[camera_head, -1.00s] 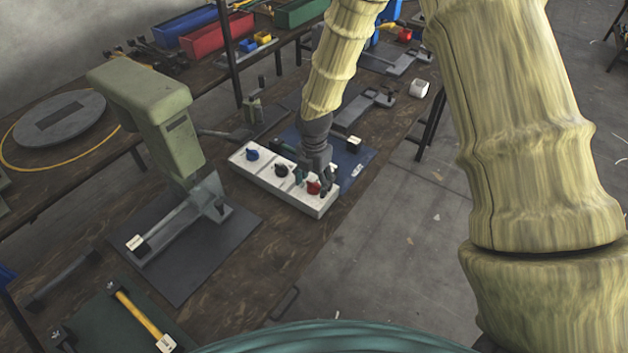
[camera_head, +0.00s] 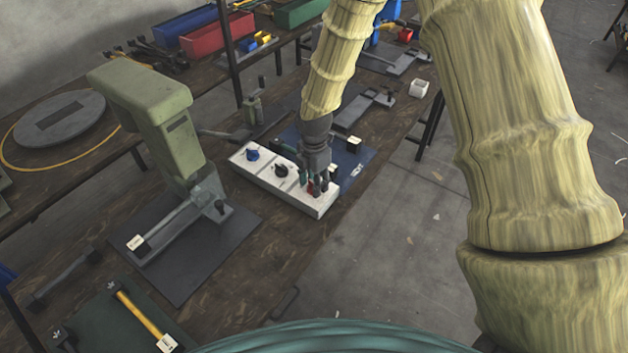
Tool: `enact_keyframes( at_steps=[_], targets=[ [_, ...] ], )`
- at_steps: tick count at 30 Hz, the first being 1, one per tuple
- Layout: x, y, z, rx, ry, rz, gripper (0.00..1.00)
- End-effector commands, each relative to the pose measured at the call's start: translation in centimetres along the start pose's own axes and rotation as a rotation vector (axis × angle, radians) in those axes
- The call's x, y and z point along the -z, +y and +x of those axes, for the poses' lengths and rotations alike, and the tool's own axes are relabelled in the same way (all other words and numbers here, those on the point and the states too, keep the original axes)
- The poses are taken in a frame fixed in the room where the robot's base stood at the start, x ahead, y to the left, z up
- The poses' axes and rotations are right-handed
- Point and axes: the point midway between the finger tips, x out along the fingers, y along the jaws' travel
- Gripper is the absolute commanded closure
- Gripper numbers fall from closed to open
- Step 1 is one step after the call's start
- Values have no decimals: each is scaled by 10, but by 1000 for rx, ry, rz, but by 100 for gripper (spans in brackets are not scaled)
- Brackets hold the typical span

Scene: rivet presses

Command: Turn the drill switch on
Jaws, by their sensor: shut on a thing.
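A long white switch box (camera_head: 262,178) lies on the wooden workbench, with rotary knobs in a row along its top. A blue knob (camera_head: 252,155) is at its far left end and a black knob (camera_head: 282,170) is beside it. A red knob (camera_head: 310,188) is near the right end, mostly hidden by my fingers. My dark gripper (camera_head: 317,189) points down over that end and is shut on the red knob. A bit of teal shows beside the gripper; I cannot tell what it is. No label tells me which knob is the drill's.
A green press (camera_head: 155,115) stands on a dark mat (camera_head: 212,262) left of the box. A blue mat (camera_head: 352,172) lies behind the gripper. A yellow-handled tool (camera_head: 140,315) lies at the front left. Open floor (camera_head: 400,260) is to the right.

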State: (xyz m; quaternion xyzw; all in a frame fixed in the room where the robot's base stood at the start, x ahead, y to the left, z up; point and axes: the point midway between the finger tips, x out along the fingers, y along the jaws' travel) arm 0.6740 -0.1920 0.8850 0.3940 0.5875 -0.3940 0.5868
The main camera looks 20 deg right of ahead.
Motion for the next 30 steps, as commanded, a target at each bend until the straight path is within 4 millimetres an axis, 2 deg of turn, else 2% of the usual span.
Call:
enact_keyframes(
  at_steps=[18,30],
  targets=[
    [0,0,-1,-1,-1,581,81],
    [-1,1,-1,-2,-1,862,81]
  ],
)
